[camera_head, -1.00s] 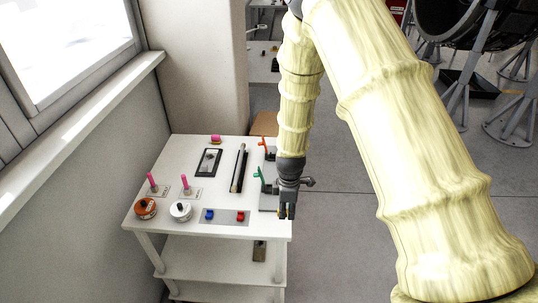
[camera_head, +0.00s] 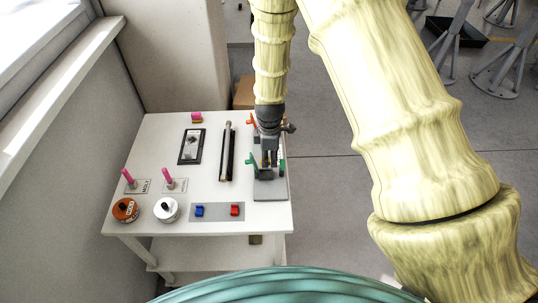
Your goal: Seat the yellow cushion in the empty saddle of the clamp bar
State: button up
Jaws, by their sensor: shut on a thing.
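My gripper (camera_head: 268,161) points down over the right side of the white table, above a grey fixture (camera_head: 270,190) with green and orange levers. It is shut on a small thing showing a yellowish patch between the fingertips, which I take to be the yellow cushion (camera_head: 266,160). The cushion is tiny here and mostly hidden by the fingers. The fixture looks like the clamp bar, but its saddles are too small and too covered by my gripper to make out. I cannot tell whether the cushion touches it.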

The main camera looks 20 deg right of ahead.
aim_at(270, 174)
jog(key=shift+a+f+b, duration=0.1)
jog(key=shift+f+b, duration=1.4)
jog(key=shift+f, duration=1.1)
jog(key=shift+f, duration=0.1)
jog(key=shift+s+f, duration=0.2)
jog(key=shift+f, duration=0.1)
jog(key=o, duration=0.9)
jog(key=shift+w, duration=0.1)
jog(key=o, duration=0.4)
